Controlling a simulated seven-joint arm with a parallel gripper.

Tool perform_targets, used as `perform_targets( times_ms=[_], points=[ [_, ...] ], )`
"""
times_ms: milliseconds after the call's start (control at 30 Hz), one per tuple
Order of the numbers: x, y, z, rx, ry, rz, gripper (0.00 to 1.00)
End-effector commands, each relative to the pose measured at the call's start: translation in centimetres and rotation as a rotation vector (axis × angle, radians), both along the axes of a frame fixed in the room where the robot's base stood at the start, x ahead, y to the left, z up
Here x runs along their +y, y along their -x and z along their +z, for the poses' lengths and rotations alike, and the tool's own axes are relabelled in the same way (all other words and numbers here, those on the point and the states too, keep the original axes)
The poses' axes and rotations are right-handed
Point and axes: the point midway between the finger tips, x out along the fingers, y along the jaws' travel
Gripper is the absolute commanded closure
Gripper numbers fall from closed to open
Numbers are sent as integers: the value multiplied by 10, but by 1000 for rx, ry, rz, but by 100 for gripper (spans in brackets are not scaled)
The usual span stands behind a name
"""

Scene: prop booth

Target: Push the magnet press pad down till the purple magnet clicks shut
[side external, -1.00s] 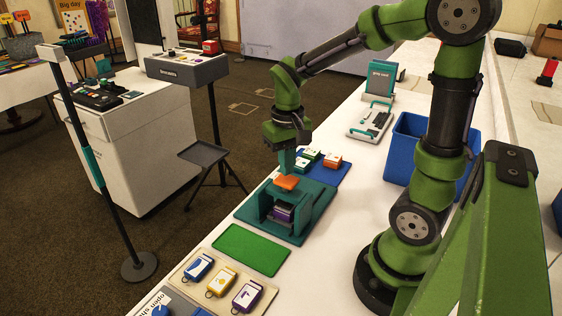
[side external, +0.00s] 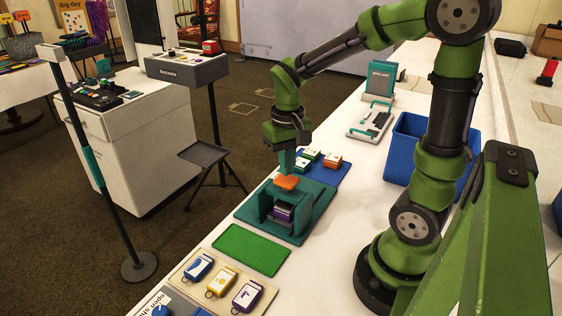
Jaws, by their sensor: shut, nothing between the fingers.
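The magnet press is a teal frame (side external: 311,205) on a teal base on the white table. Its orange press pad (side external: 287,182) sits at the top of the frame. The purple magnet (side external: 284,212) is inside the press, below the pad, and partly hidden by the frame. Whether its halves are closed is too small to tell. My gripper (side external: 287,170) is shut and empty, pointing down right over the orange pad. Its tips look to be at the pad's top; I cannot tell if they touch.
A green mat (side external: 251,250) and a tray with blue, yellow and purple tags (side external: 222,281) lie in front. Behind the press is a blue mat with several small cases (side external: 332,160). A blue bin (side external: 402,150) stands to the right, near my arm.

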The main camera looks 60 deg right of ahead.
Motion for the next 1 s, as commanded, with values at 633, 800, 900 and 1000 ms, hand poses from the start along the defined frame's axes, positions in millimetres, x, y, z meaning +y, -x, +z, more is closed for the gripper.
perform_targets(
  times_ms=[633, 800, 900, 1000],
  points=[
    [0, 0, -20, 2, 0, 0, 100],
    [0, 1, -25, 3, -1, 0, 100],
    [0, 1, -28, 3, -1, 0, 100],
    [0, 0, -30, 2, -1, -1, 100]
  ],
)
